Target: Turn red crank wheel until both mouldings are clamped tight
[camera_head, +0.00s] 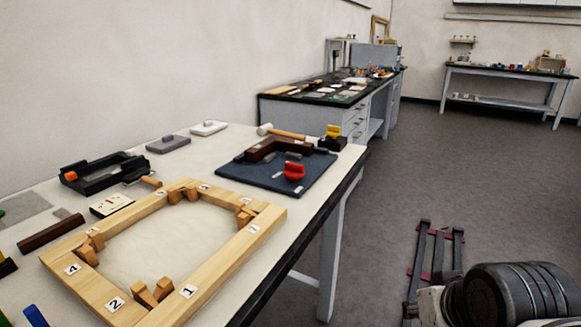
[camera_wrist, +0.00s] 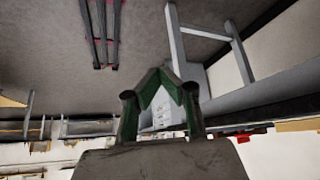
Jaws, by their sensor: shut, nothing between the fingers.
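A small red part (camera_head: 294,171) stands on the blue mat (camera_head: 232,172) on the near table. I cannot tell whether it is the crank wheel. Dark brown moulding pieces (camera_head: 266,149) form a corner on the same mat, but the joint is too small to judge. My gripper (camera_wrist: 160,76) shows in the wrist view with its green fingertips together and nothing between them. It is away from the table, over the floor side. A red spot (camera_wrist: 245,137) shows by the table edge in the wrist view.
A pale wooden frame (camera_head: 238,243) with numbered labels lies at the table's front. A black fixture (camera_head: 104,180), a mallet (camera_head: 285,134) and a yellow-topped block (camera_head: 333,138) are also on the table. Dark rails (camera_head: 438,252) lie on the floor.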

